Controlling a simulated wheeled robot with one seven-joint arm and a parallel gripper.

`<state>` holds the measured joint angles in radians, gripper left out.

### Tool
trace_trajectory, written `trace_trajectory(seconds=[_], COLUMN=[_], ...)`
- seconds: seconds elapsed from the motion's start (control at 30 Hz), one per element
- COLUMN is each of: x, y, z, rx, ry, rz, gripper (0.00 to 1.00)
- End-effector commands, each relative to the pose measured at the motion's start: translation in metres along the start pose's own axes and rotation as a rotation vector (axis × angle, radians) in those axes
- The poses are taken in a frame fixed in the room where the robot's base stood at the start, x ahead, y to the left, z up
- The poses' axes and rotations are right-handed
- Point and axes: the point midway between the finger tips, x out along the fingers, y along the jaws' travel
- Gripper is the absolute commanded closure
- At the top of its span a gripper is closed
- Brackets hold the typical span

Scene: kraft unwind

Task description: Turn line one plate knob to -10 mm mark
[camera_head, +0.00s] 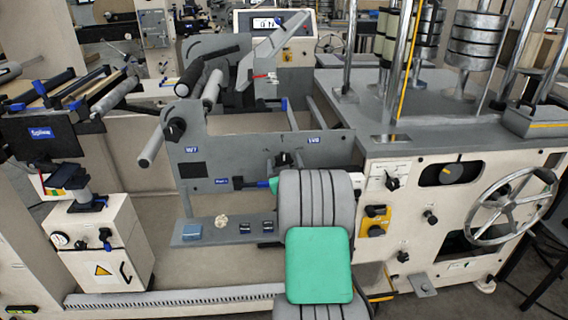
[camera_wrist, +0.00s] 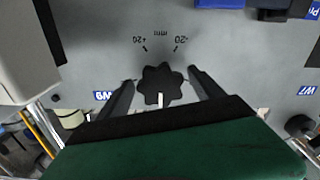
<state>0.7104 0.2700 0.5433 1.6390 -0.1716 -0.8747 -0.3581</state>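The black lobed plate knob (camera_wrist: 162,85) sits on a grey plate in the wrist view. Its white pointer line (camera_wrist: 160,99) points down in that picture, toward my gripper and away from the printed "+20", "-20" and "mm" marks. No -10 mark is visible; the lower part of the dial is hidden by my gripper. My gripper (camera_wrist: 161,76) is open, one finger on each side of the knob, with seemingly narrow gaps. In the head view the knob (camera_head: 283,159) is small and dark on the grey plate (camera_head: 225,168), just above my arm.
A grey shelf (camera_head: 205,235) with small items lies below the plate. A handwheel (camera_head: 510,207) and a panel with knobs (camera_head: 391,180) stand to the right. A roller (camera_head: 150,147) juts out on the left.

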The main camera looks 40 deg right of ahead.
Motion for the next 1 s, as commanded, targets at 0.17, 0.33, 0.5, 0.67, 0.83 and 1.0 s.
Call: trace_trajectory(seconds=[0.17,0.33,0.5,0.67,0.83,1.0], x=[-0.0003,-0.0004,-0.0005,-0.0005,-0.0005,-0.0005], y=[0.0000,0.0000,0.0000,0.0000,0.0000,-0.0003], z=[0.0001,0.0001,0.0002,0.0002,0.0004,0.0018], rx=[0.000,0.000,0.001,0.001,0.000,-0.017], ry=[0.000,0.000,0.000,0.000,-0.001,0.000], rz=[0.000,0.000,0.000,0.000,0.000,0.000], gripper=[0.37,0.51,0.65,0.78,0.86,0.86])
